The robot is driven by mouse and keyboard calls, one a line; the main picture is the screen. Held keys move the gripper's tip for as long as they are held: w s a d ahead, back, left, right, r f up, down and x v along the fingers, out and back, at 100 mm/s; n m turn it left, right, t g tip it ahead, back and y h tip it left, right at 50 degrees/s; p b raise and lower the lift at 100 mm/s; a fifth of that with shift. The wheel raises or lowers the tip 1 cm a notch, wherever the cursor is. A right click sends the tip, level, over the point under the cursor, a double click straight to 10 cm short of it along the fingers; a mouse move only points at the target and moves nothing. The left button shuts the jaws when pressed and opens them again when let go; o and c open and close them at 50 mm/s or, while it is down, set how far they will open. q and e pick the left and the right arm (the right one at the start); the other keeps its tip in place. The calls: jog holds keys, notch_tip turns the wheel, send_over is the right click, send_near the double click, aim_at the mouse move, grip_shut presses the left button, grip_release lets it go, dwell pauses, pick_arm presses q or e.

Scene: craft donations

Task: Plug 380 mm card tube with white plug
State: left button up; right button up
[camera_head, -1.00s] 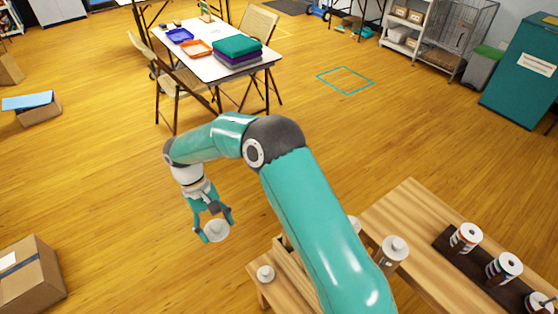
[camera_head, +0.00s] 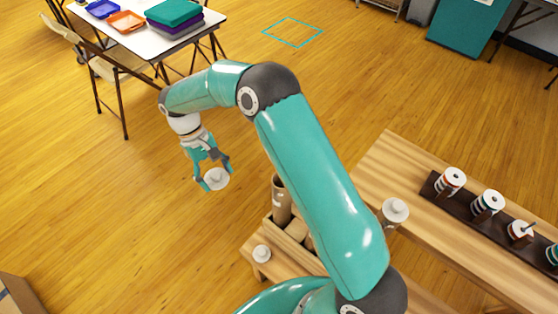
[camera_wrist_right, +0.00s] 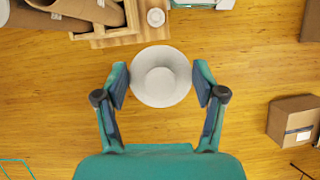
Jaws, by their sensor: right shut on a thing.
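My right gripper (camera_head: 212,175) is shut on a white round plug (camera_head: 216,180), held over bare floor left of the wooden stand. In the right wrist view the plug (camera_wrist_right: 161,76) sits between the two fingertips (camera_wrist_right: 162,88). A brown card tube (camera_head: 281,199) rises from a wooden crate (camera_head: 288,233), apart from the gripper and to its right. Card tubes (camera_wrist_right: 85,10) also show at the top left of the wrist view. I cannot tell which tube is 380 mm. My left gripper is not in view.
A smaller white plug (camera_head: 262,253) stands on the low stand beside the crate. A cardboard box (camera_wrist_right: 294,119) is on the floor.

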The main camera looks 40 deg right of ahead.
jog(key=shift+s+d, duration=0.3)
jog(key=shift+d, duration=0.25)
jog(key=s+d+r+n+t+h+b, duration=0.1)
jog(key=s+d+r+n+h+b, duration=0.15)
jog(key=s+d+n, duration=0.3)
jog(key=s+d+r+n+t+h+b, duration=0.1)
jog(key=s+d+n+b, duration=0.2)
jog(key=s+d+n, duration=0.3)
jog(key=f+b, duration=0.3)
jog(key=d+f+b, duration=0.1)
jog(key=f+b, duration=0.1)
jog(key=shift+w+d+f, duration=0.1)
jog(key=shift+w, duration=0.3)
dwell(0.4)
jog(key=shift+f, duration=0.5)
dwell(0.3)
jog(key=o, duration=0.6)
